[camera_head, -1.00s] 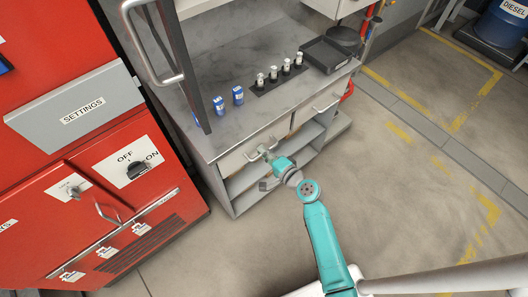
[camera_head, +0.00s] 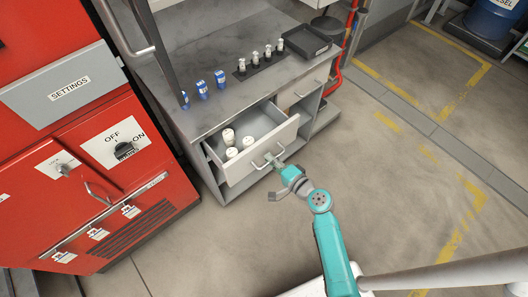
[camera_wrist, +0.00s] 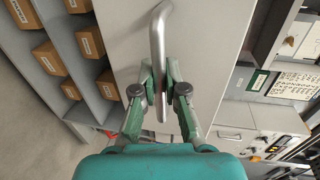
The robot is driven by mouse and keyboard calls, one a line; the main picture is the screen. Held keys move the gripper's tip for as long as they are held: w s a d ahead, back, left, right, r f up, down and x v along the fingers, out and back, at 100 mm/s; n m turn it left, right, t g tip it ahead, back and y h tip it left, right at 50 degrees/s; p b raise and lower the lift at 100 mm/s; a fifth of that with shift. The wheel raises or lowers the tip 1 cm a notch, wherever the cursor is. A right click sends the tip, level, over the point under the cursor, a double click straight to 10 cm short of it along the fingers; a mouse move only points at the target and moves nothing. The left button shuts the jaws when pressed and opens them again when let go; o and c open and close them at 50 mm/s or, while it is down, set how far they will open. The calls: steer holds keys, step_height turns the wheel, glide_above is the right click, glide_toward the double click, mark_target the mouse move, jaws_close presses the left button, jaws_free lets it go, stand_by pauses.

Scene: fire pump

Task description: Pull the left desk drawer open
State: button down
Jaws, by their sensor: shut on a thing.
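The left desk drawer (camera_head: 262,158) stands pulled out from the grey desk, with several white cylindrical items inside. In the wrist view its pale front (camera_wrist: 205,50) fills the middle. My gripper (camera_head: 275,163) is at the drawer's front, and in the wrist view it (camera_wrist: 160,85) is shut on the metal bar handle (camera_wrist: 157,40). The two fingers sit on either side of the handle. The right desk drawer (camera_head: 302,91) is shut.
The desk top (camera_head: 200,60) carries blue boxes (camera_head: 202,90), several small white-topped items on a dark strip, and a black tray (camera_head: 305,42). A red cabinet (camera_head: 90,200) stands at the left. Open floor (camera_head: 400,190) lies at the right.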

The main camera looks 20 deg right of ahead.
steer(key=f+v, duration=0.2)
steer(key=v, duration=1)
steer(key=shift+s+f, duration=0.3)
steer(key=shift+s, duration=0.2)
steer(key=shift+d, duration=0.15)
steer(key=c, duration=1.2)
jaws_free()
steer(key=v, duration=0.7)
steer(key=shift+s, duration=0.25)
steer(key=shift+d, duration=0.1)
